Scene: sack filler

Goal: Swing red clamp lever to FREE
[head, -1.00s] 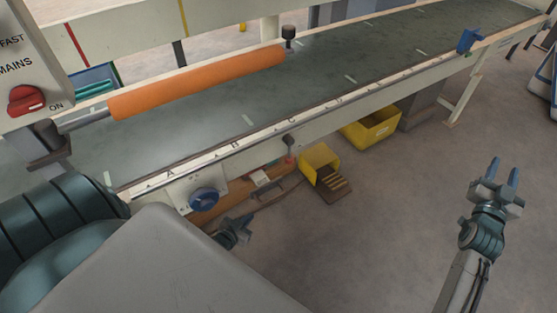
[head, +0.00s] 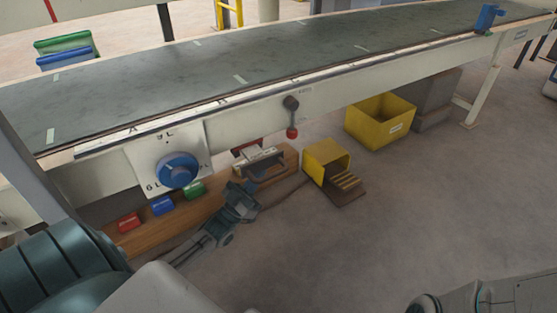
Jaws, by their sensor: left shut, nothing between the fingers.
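The red clamp lever (head: 292,132) is on the conveyor's near side rail. Its dark pivot (head: 291,103) is at the top, and its arm hangs down to a red knob. Small lettering sits beside the pivot, too small to read. My left gripper (head: 254,180) is below and to the left of the lever, apart from it, in front of the wooden shelf. It is shut and empty. My right arm shows only in part at the bottom right; its gripper is out of view.
A blue dial (head: 178,170) on a white plate is left of the lever. Red, blue and green blocks lie on the wooden shelf (head: 185,215) below. A yellow scoop-like box (head: 327,160) and a yellow bin (head: 380,121) stand to the right. The floor at right is clear.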

